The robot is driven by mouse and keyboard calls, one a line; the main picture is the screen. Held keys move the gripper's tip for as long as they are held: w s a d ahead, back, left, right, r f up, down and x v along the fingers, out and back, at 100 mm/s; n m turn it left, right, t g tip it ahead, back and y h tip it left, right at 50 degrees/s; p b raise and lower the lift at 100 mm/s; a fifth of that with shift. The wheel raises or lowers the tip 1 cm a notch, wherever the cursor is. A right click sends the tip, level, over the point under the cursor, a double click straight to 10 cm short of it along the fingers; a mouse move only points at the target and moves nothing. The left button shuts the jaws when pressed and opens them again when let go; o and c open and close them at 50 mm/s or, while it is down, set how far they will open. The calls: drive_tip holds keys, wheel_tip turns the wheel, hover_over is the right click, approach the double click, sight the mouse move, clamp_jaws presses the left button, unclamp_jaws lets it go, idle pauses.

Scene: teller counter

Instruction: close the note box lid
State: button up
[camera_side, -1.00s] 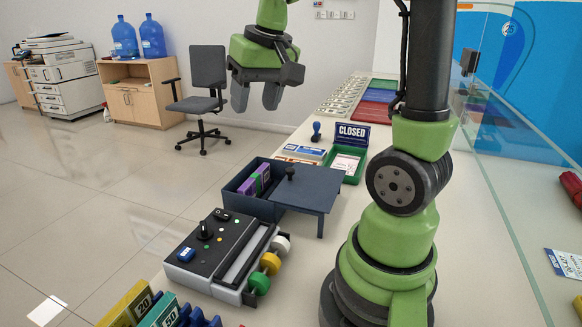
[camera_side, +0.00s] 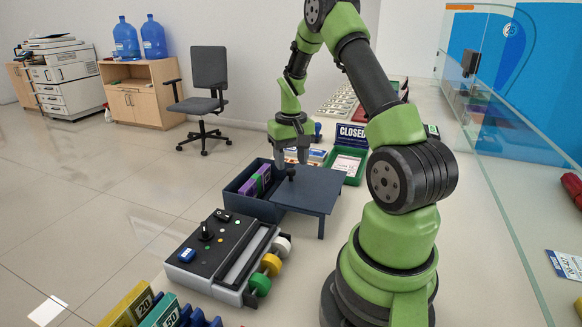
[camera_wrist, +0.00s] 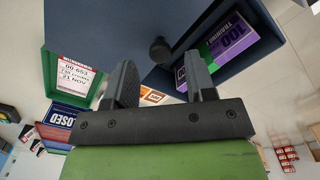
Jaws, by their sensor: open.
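The note box (camera_side: 236,200) is a dark blue open-topped box in the side view, with purple and green note bundles (camera_side: 256,182) inside. Its flat dark blue lid (camera_side: 312,193) extends to the right of the box, leaving the left part uncovered. A dark round knob stands on the lid near its left edge; it shows clearly in the wrist view (camera_wrist: 160,50). My gripper (camera_side: 291,158) is over the knob, fingers pointing down. In the wrist view my gripper (camera_wrist: 161,66) is open, with the knob appearing between the fingertips and apart from both.
A green tray (camera_side: 359,178) with a paper and a blue CLOSED sign (camera_side: 352,135) stand behind the lid. A control console (camera_side: 222,250) with coloured rollers is in front of the box. The counter right of the lid is clear up to my base.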

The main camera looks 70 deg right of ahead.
drive_tip(key=shift+f, duration=1.25)
clamp_jaws()
drive_tip(key=w, duration=1)
drive_tip(key=shift+w+d, duration=0.15)
drive_tip(key=shift+w, duration=1.15)
unclamp_jaws()
drive_tip(key=shift+r, duration=0.1)
